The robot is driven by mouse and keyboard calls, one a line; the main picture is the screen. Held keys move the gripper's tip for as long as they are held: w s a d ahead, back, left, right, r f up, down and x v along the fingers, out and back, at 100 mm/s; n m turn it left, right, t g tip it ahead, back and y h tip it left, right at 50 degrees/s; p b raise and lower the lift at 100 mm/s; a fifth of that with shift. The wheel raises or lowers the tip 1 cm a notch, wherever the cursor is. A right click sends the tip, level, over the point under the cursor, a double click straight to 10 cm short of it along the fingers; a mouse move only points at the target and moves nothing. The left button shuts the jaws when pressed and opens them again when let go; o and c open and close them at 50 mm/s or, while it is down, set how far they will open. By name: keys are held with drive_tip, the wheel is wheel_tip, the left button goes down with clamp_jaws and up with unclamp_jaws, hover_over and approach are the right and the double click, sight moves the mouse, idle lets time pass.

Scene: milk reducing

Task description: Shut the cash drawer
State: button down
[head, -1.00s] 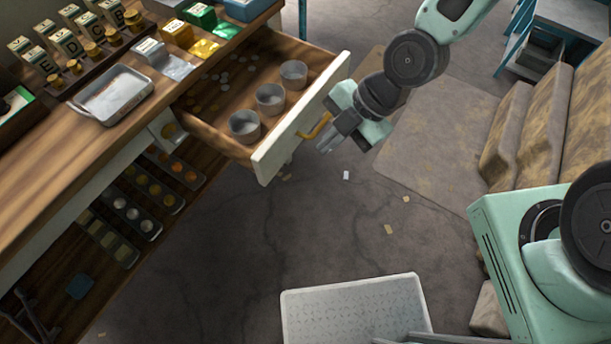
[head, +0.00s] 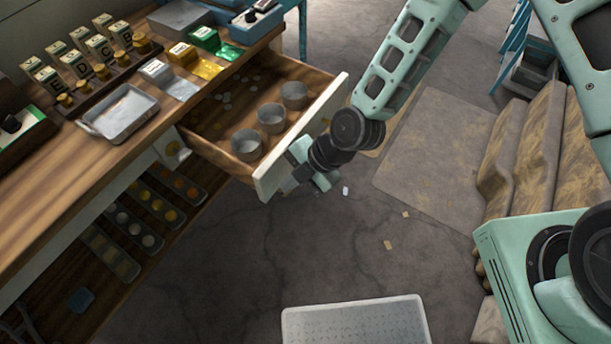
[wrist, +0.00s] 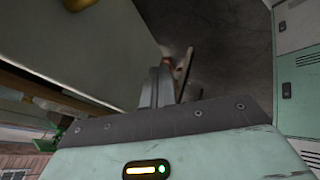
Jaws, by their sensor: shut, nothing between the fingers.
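The cash drawer (head: 268,182) is pulled out from the wooden counter. Its pale front faces my arm, and three round grey cups and scattered coins lie inside. My gripper (head: 291,186) is shut and empty, low at the near end of the outer side of the drawer front. In the wrist view my shut fingers (wrist: 158,87) point along the pale drawer front (wrist: 105,50). A gold handle (wrist: 82,4) shows at its top edge. In the head view my arm mostly hides the handle. I cannot tell whether my gripper touches the front.
The counter (head: 60,195) holds a metal tray (head: 122,110), labelled blocks and coloured packets. Shelves with coin trays (head: 135,225) sit below. Brown sacks (head: 535,150) are at right. The floor between is mostly clear.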

drive_tip(key=shift+w+a, duration=0.5)
drive_tip(key=shift+a, duration=0.15)
drive_tip(key=shift+w+a, duration=0.1)
drive_tip(key=shift+a, duration=0.05)
drive_tip(key=b, duration=1.1)
hover_over(204, 133)
drive_tip(key=s+d, duration=0.2)
drive_tip(key=s, duration=0.3)
drive_tip(key=shift+w+d+f, duration=0.1)
drive_tip(key=shift+d, duration=0.05)
drive_tip(key=shift+w+a+r, duration=0.2)
drive_tip(key=shift+w+a, duration=0.05)
